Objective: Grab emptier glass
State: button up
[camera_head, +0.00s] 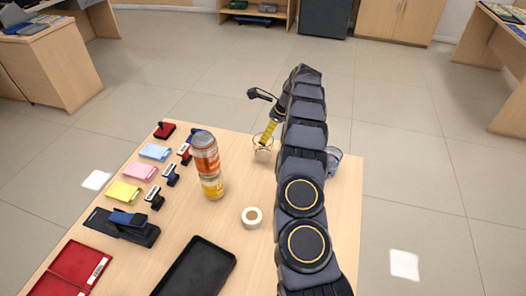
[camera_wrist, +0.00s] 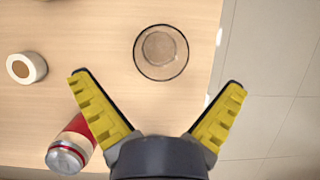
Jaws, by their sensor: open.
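One clear glass (camera_head: 263,154) stands near the far edge of the table, and it also shows in the wrist view (camera_wrist: 161,52). Its inside looks faintly tinted, but I cannot tell how full it is. A second glass-like vessel (camera_head: 334,160), greyish-blue, shows at the right, partly hidden by my arm; its content is unclear. My gripper (camera_head: 268,133) is by the first glass in the head view. In the wrist view my gripper (camera_wrist: 160,108) has its yellow fingers spread wide and empty, with the glass ahead of them and apart.
A red can with a silver end (camera_wrist: 68,150) lies partly behind a finger in the wrist view. A tape roll (camera_head: 252,217) and black tray (camera_head: 195,270) are nearer. Stamps and pads fill the left.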

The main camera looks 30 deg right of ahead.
aim_at(263, 149)
jog(key=x, duration=0.8)
jog(key=shift+s+d+f, duration=0.15)
jog(key=shift+s+d, duration=0.05)
jog(key=c, duration=1.1)
